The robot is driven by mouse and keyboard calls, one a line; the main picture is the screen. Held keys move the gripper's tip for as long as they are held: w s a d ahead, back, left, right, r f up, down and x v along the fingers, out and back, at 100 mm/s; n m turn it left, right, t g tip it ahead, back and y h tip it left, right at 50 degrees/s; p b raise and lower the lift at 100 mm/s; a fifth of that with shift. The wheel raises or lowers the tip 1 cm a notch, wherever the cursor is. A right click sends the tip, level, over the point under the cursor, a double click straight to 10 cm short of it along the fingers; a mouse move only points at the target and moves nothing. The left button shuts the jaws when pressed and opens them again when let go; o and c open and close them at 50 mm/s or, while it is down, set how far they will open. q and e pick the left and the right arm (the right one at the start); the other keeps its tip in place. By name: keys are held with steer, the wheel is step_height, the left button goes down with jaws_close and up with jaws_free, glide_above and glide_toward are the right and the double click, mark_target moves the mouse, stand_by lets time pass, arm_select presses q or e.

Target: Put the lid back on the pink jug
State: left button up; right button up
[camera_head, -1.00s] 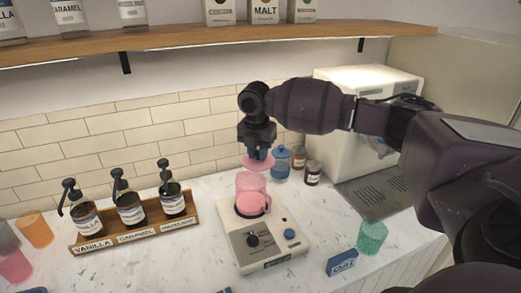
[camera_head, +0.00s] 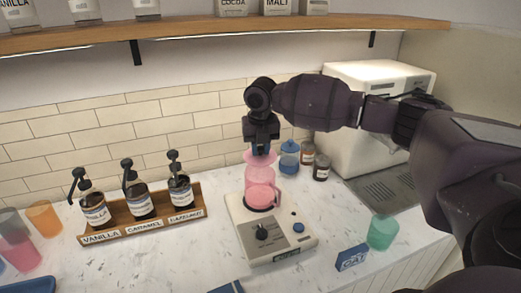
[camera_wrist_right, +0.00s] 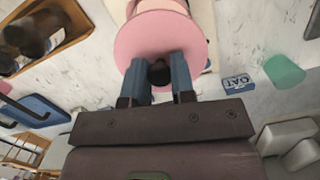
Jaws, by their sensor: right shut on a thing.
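The pink jug (camera_head: 260,192) stands on the white blender-like base (camera_head: 272,235) on the counter, with pink contents inside. My right gripper (camera_head: 261,150) is directly above the jug, pointing down. In the right wrist view my right gripper (camera_wrist_right: 160,75) is shut on the dark knob of the round pink lid (camera_wrist_right: 142,45). The lid is at the jug's top in the head view (camera_head: 260,158); whether it touches the rim I cannot tell. In the wrist view the jug is mostly hidden behind the lid. My left gripper is not in view.
A blue lidded jar (camera_head: 289,158) and small brown jars (camera_head: 321,168) stand just behind right of the jug. A wooden rack (camera_head: 145,226) of pump bottles is at left. A green cup (camera_head: 382,232) and an OAT box (camera_head: 351,258) are front right.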

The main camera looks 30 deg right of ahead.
mark_target(260, 156)
step_height(260, 156, down, 2)
steer(key=shift+f+b, duration=0.1)
steer(key=shift+b, duration=1.05)
steer(key=shift+f+b, duration=0.75)
steer(key=shift+b, duration=0.1)
steer(key=shift+f, duration=0.8)
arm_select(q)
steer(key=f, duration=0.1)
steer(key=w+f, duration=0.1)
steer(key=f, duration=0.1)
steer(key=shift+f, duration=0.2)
arm_select(e)
steer(key=shift+f, duration=0.15)
arm_select(q)
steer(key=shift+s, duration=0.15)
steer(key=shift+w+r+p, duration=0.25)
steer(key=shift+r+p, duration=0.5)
steer(key=shift+p, duration=0.1)
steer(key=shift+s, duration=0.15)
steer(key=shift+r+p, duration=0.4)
steer(key=shift+p, duration=0.05)
